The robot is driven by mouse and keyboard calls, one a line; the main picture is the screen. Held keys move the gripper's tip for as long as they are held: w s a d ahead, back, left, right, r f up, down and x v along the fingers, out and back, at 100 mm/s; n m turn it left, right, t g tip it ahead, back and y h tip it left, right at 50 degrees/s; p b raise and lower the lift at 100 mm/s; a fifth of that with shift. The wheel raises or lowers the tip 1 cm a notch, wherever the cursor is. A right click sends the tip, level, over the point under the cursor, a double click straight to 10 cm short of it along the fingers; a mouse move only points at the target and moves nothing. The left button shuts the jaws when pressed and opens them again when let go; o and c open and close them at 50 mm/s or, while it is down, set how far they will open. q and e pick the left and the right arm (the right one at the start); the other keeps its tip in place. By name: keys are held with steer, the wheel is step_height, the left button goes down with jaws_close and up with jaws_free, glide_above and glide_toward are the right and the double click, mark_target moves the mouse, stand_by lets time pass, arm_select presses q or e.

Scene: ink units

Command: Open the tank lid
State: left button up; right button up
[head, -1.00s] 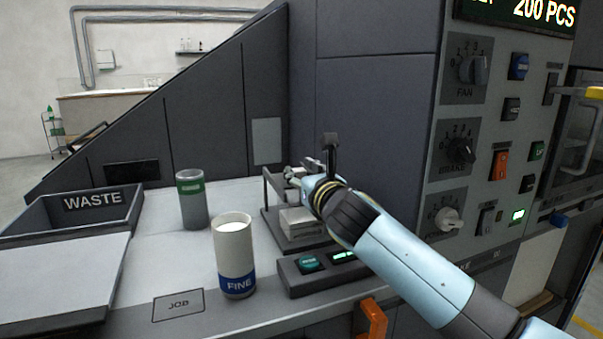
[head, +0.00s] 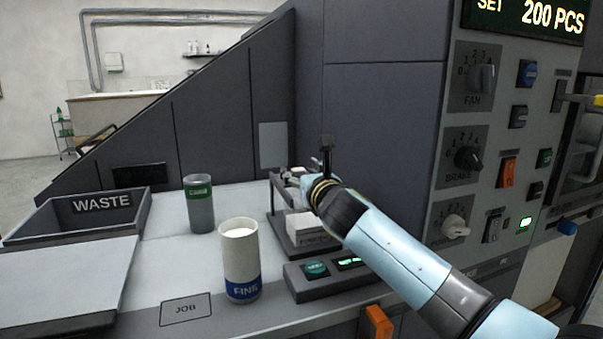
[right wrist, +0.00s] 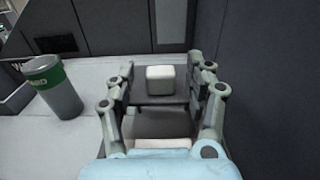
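I cannot make out a tank lid for certain in either view. My right gripper (head: 284,174) reaches in from the right over a small dark stand (head: 275,200) on the machine's grey bench. In the right wrist view its two fingers (right wrist: 160,70) are spread apart. A small white block (right wrist: 160,79) shows between them, with a gap on each side, over a dark surface. I see no contact with it. In the head view my wrist partly hides the stand, which has a white stack (head: 308,224) in it. My left gripper is out of view.
A white cup marked FINE (head: 240,262) and a green-banded grey can (head: 199,205) stand left of the stand. A WASTE bin (head: 140,212) is further left. A button box (head: 325,280) sits in front. Right is a control panel (head: 440,205) with knobs and switches.

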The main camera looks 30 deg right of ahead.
steer(key=v, duration=1.2)
steer(key=shift+a, duration=0.1)
